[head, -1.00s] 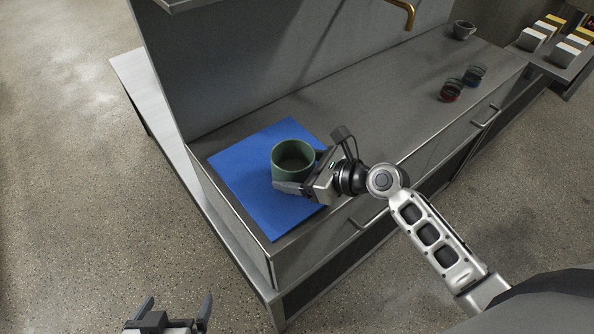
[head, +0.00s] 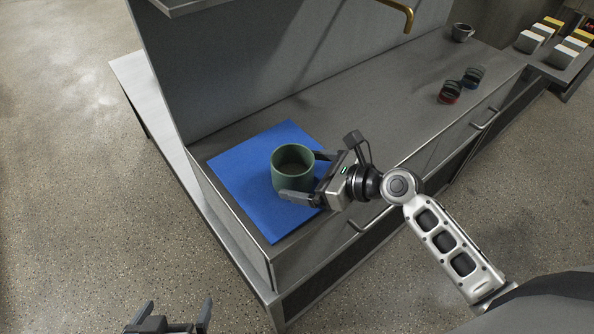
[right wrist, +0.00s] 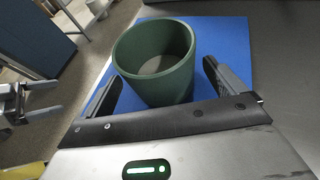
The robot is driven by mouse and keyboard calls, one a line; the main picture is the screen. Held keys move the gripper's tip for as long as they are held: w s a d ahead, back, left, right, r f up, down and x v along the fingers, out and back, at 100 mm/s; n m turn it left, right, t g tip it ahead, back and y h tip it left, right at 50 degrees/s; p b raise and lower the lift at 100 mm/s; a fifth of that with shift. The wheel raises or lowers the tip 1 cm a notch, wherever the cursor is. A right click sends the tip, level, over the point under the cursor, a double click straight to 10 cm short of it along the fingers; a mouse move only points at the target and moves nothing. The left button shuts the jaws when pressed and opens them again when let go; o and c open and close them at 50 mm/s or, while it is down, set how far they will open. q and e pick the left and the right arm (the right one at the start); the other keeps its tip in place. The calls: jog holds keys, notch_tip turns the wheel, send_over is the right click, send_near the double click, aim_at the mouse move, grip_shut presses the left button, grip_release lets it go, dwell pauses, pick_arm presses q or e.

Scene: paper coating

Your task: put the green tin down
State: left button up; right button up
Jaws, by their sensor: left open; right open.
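The green tin (head: 291,172) stands upright on the blue mat (head: 243,178) on the counter. It also shows in the right wrist view (right wrist: 156,70), open at the top with a pale inside bottom. My right gripper (head: 303,176) is open, with one finger on either side of the tin's near right part. In the right wrist view its fingers (right wrist: 163,92) stand apart from the tin's walls. My left gripper (head: 178,312) is open and empty at the bottom of the head view, over the floor.
A red-banded jar (head: 450,92) and a blue-banded jar (head: 473,77) stand farther along the counter (head: 370,92), with a grey bowl (head: 462,32) behind. A brass tap (head: 398,10) hangs over the back. The counter between the mat and jars is clear.

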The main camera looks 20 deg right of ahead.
jog(key=v, duration=0.9)
jog(key=shift+r, duration=0.2)
jog(key=shift+s+d, duration=0.1)
jog(key=s+a+f+n+g+h, duration=0.2)
jog(key=s+f+n, duration=0.15)
jog(key=n, duration=0.45)
jog(key=s+a+f+n+g+h, duration=0.1)
jog(key=s+a+f+n+g, duration=0.2)
jog(key=n, duration=0.5)
jog(key=s+d+n+g+h, duration=0.25)
jog(key=s+n+h, duration=0.45)
jog(key=n, duration=0.6)
jog(key=w+a+f+n+t+y, duration=0.1)
jog(key=w+a+f+t+y, duration=0.2)
jog(key=f+t, duration=0.4)
jog(key=shift+w+a+y, duration=0.4)
jog(key=shift+w+a, duration=0.2)
jog(key=shift+w, duration=0.3)
